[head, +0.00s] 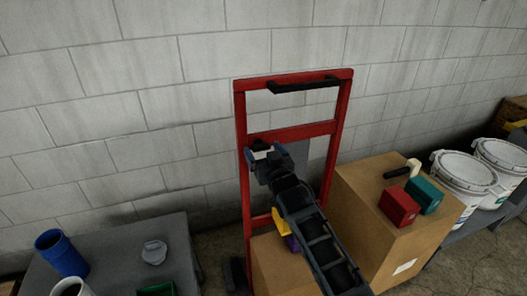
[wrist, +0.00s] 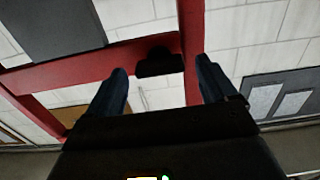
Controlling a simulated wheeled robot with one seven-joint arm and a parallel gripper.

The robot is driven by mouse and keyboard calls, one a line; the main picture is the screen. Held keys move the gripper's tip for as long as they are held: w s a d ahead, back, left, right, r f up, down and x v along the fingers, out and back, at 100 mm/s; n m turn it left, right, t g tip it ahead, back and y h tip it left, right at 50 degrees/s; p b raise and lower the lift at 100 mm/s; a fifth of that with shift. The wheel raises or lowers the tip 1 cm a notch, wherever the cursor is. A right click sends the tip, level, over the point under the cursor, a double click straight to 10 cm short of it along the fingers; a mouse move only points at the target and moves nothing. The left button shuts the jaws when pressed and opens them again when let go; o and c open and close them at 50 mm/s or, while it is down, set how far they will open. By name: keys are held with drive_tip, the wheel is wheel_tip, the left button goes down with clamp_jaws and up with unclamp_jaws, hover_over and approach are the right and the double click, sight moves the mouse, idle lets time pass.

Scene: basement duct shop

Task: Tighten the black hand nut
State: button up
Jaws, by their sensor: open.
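The black hand nut (wrist: 158,62) shows in the wrist view as a dark knob against the red frame of a hand truck. The red hand truck (head: 289,132) stands upright by the block wall in the head view. My gripper (head: 262,152) is at the left upright of the hand truck, near its middle crossbar. In the wrist view my gripper (wrist: 161,76) has its two fingers spread wide, with the nut appearing between their tips. I cannot tell whether either finger touches it. In the head view the nut is not distinguishable, hidden at or behind my gripper.
A cardboard box (head: 372,222) at right carries a red box (head: 399,206), a teal box (head: 424,194) and a black-handled tool (head: 402,170). White buckets (head: 462,178) stand further right. A grey table (head: 110,262) at left holds a blue cup (head: 62,254). Yellow and purple items sit beside my arm.

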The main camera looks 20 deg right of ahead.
drive_tip(key=shift+w, duration=0.2)
drive_tip(key=c, duration=1.1)
